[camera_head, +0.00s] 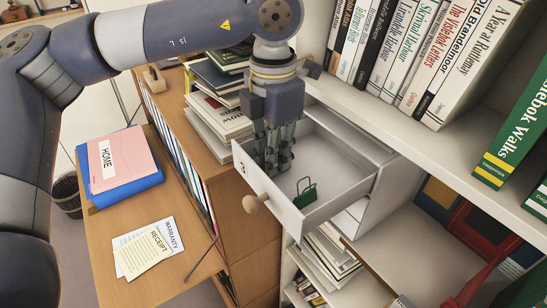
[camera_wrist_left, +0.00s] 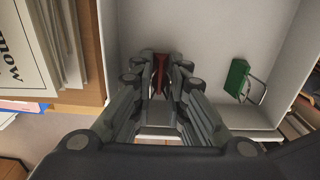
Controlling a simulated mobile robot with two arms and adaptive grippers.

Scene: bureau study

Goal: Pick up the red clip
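The red clip (camera_wrist_left: 160,70) shows in the left wrist view between the fingertips, near the drawer's inner wall. My left gripper (camera_wrist_left: 161,82) points down into the open white drawer; its fingers are drawn close together on both sides of the clip and seem to touch it. In the head view the left gripper (camera_head: 272,160) is inside the drawer (camera_head: 330,211), and its fingers hide the red clip. My right gripper is in neither view.
A green clip (camera_head: 304,196) lies in the same drawer, to the right of the gripper. The drawer has a round wooden knob (camera_head: 252,203). Stacked books (camera_head: 222,113) stand close to the left, and a shelf with a row of books (camera_head: 415,60) is on the right.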

